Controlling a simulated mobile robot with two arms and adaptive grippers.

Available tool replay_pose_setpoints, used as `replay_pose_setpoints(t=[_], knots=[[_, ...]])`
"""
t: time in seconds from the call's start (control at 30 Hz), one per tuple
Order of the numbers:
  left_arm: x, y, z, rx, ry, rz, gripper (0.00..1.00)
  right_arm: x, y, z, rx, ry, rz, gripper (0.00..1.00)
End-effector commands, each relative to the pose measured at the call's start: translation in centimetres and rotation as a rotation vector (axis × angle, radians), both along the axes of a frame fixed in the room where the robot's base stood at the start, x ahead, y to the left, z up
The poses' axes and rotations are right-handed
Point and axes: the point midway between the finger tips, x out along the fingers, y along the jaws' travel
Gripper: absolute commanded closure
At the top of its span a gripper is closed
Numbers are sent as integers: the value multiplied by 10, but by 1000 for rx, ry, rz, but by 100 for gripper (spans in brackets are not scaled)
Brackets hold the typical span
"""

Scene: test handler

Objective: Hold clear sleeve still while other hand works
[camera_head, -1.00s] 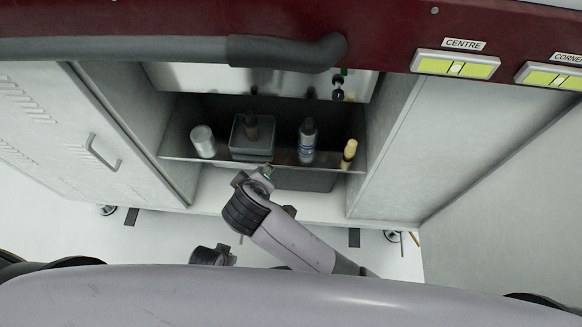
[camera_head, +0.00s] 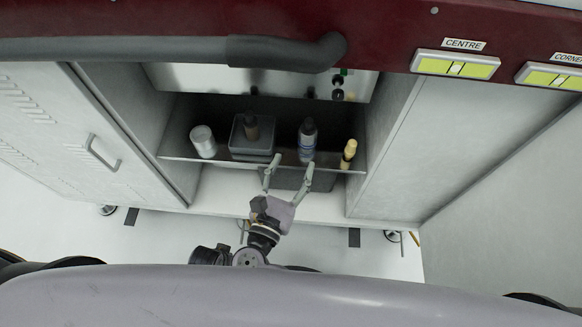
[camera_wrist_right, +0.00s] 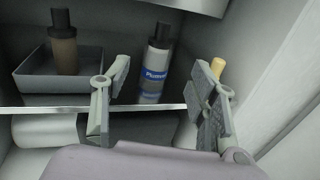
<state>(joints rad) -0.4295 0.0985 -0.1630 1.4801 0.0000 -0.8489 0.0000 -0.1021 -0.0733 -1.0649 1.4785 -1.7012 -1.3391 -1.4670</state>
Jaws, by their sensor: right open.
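I cannot make out a clear sleeve for certain in either view. A pale cylinder (camera_wrist_right: 40,131) lies below the shelf edge at the lower left of the right wrist view; I cannot tell what it is. My right gripper (camera_head: 289,166) is open and empty, its fingers pointing at the shelf front. In the right wrist view its fingers (camera_wrist_right: 162,78) stand apart, with a dark-capped bottle with a blue label (camera_wrist_right: 155,72) seen beyond the gap. That bottle also stands on the shelf in the head view (camera_head: 307,142). My left gripper is not recognisable in view.
The cabinet shelf (camera_head: 180,155) also holds a white canister (camera_head: 203,142), a grey tray (camera_head: 238,148) with a brown bottle (camera_head: 252,127), and a yellow bottle (camera_head: 348,154). A dark bin (camera_head: 322,180) is under the shelf. Cabinet walls bound both sides.

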Motion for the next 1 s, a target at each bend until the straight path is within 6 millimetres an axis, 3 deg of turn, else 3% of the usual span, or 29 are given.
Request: replay_pose_setpoints(t=[0.17,0.7,1.0], knots=[[0,0,0,0,0,0,100,11,-3,2,-36,-8,2,46],[0,0,0,0,0,0,100,100,-27,2,-33,-7,2,46],[0,0,0,0,0,0,100,115,-31,2,-30,-5,2,46]])
